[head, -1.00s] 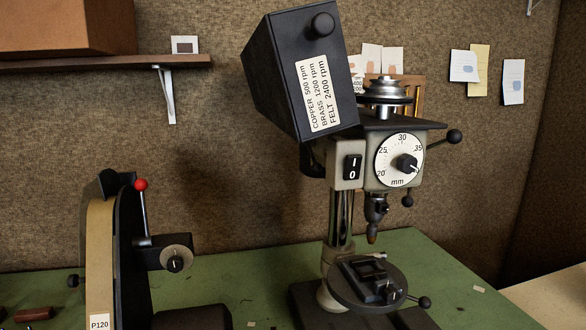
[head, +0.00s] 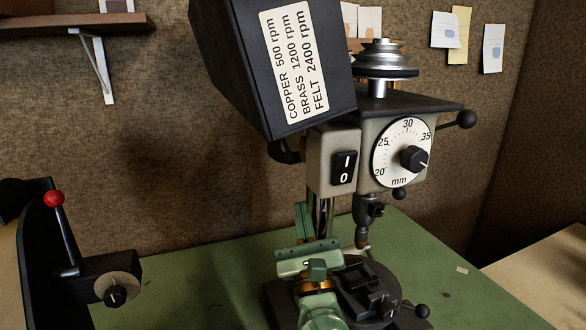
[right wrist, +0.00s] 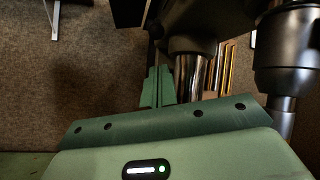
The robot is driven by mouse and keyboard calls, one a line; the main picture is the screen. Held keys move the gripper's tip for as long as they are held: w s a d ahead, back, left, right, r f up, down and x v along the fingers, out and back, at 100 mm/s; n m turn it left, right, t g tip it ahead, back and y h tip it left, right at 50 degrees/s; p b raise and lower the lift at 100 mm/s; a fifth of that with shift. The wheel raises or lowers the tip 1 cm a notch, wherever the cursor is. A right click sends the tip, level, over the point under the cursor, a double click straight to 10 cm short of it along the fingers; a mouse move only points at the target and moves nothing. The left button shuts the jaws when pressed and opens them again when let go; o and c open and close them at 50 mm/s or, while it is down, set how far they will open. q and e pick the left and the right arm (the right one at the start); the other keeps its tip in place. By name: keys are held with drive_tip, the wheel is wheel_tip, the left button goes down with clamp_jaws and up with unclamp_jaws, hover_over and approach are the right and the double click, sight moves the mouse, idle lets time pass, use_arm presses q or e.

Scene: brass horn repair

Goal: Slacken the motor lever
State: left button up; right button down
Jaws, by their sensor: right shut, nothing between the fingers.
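The drill press stands on the green bench with its black belt cover (head: 275,60) swung open to the left, showing the stepped pulley (head: 382,60). I cannot tell which part is the motor lever. A ball-ended lever (head: 466,119) sticks out at the right of the head, and a smaller black knob (head: 398,193) shows below the dial. My left gripper is out of view.
The round drill table (head: 398,270) with its vise (head: 362,292) lies right of my right gripper. A belt sander with a red-knobbed lever (head: 66,235) stands at the left. The green bench (head: 200,285) between them is clear.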

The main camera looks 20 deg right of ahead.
drive_tip(key=p, duration=0.2)
approach(283, 140)
drive_tip(key=w+d, duration=0.1)
drive_tip(key=w, duration=0.2)
drive_tip(key=w+d, duration=0.1)
drive_tip(key=shift+w+d+f, duration=0.1)
drive_tip(key=shift+w+d, duration=0.2)
drive_tip(key=shift+d, duration=0.05)
drive_tip(key=shift+s+r+p, duration=0.55)
drive_tip(key=shift+r+p, duration=0.05)
drive_tip(key=shift+p, duration=0.1)
drive_tip(key=shift+w+f, duration=0.1)
